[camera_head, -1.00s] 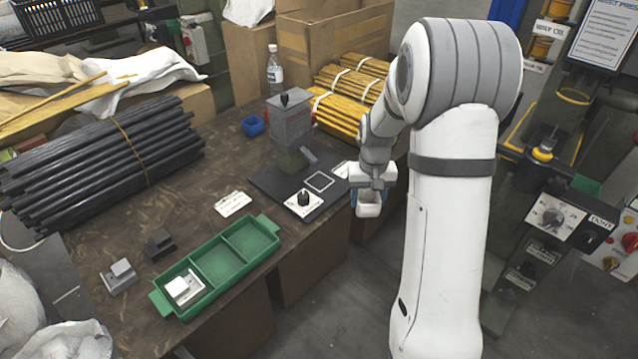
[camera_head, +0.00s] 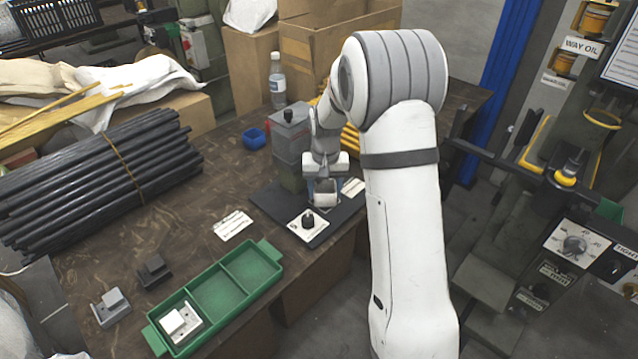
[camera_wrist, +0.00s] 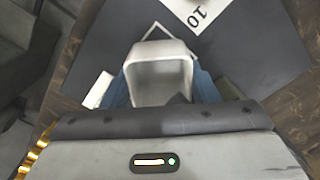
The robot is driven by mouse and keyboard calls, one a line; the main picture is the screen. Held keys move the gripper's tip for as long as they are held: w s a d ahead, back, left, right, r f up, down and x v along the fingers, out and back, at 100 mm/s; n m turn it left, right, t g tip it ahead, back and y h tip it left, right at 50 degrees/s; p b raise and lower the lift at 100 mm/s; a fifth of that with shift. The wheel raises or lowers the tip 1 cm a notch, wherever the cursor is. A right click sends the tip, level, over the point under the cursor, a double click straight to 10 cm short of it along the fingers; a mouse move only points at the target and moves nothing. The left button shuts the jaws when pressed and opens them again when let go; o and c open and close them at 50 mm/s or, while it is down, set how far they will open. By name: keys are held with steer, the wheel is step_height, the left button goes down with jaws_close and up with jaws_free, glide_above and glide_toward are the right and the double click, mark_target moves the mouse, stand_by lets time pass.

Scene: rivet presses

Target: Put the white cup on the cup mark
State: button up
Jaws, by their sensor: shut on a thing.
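The white cup (camera_head: 326,198) is between the fingers of my gripper (camera_head: 325,187), over the dark base plate (camera_head: 266,203) in front of the grey press. In the wrist view the cup (camera_wrist: 158,85) shows its open mouth, with a blue finger on each side. The cup mark (camera_wrist: 153,29) is a white square outline on the plate. Only a corner of it shows past the cup's rim in the wrist view; the cup and gripper hide the rest. I cannot tell whether the cup's bottom touches the plate.
The grey press (camera_head: 289,135) stands close behind my gripper. A dial plate (camera_head: 308,226) with a black knob lies in front of the cup. A green tray (camera_head: 215,297) and a white label (camera_head: 233,225) are to the left. A blue container (camera_head: 254,138) stands behind.

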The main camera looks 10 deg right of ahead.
steer(key=shift+w+d+f, duration=0.15)
steer(key=shift+f, duration=0.05)
steer(key=shift+s+r, duration=0.2)
steer(key=shift+f, duration=0.1)
steer(key=o, duration=1)
step_height(320, 180, up, 12)
steer(key=p, duration=0.1)
steer(key=s+r, duration=0.1)
steer(key=s, duration=0.8)
steer(key=s+r+n+t, duration=0.1)
steer(key=s, duration=0.8)
steer(key=s+r+t, duration=0.1)
steer(key=s, duration=0.9)
steer(key=shift+a+r+n, duration=0.2)
steer(key=shift+r+n, duration=0.05)
steer(key=shift+n, duration=0.15)
